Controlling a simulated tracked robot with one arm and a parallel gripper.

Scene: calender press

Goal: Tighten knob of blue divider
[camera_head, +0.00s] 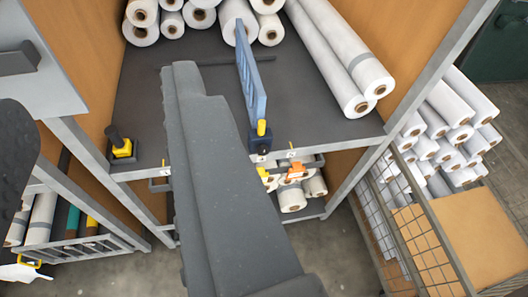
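The blue divider (251,75) stands upright on the dark shelf, its front end near the shelf's front edge. Its yellow knob (261,128) sits on a dark block at that front end. My gripper (105,90) shows as two dark grey fingers, one at the left edge and a large one across the middle. They are wide apart with nothing seen between them but shelf and frame. The large finger appears just left of the blue divider and apart from the knob. It hides part of the shelf and its front edge. Whether the knob is tight cannot be told.
A yellow and black fitting (122,150) sits at the shelf's left front. White rolls (340,60) lie right of the divider, others behind. Orange clamps (296,172) are below the shelf edge. A wire mesh cage (400,215) stands at right. Grey floor lies in front.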

